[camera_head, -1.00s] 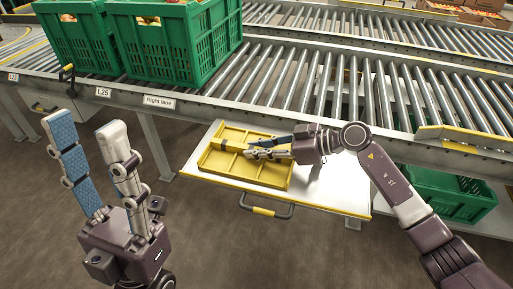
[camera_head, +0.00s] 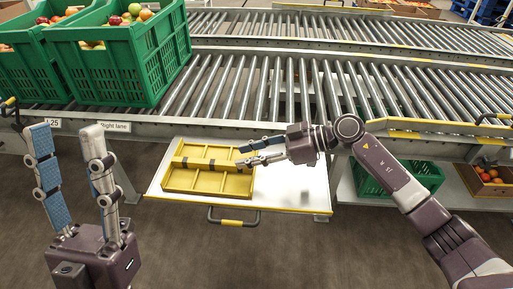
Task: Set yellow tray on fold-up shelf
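The yellow tray (camera_head: 208,182), a shallow divided tray, lies flat on the white fold-up shelf (camera_head: 290,187), which is level and edged in yellow. The tray sits on the left and middle part of the shelf. My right gripper (camera_head: 239,156) is open, with its fingertips over the tray's right end and its two fingers apart. Whether a fingertip touches the tray is hard to tell. My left gripper (camera_head: 65,133) is open and empty, fingers pointing up, to the left of the shelf and away from the tray.
The roller conveyor (camera_head: 270,85) runs behind the shelf. Green crates (camera_head: 120,62) of produce stand on it at the left. A green crate (camera_head: 410,178) and a box of tomatoes (camera_head: 490,187) sit low at the right. A handle (camera_head: 233,219) juts from the shelf's front edge.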

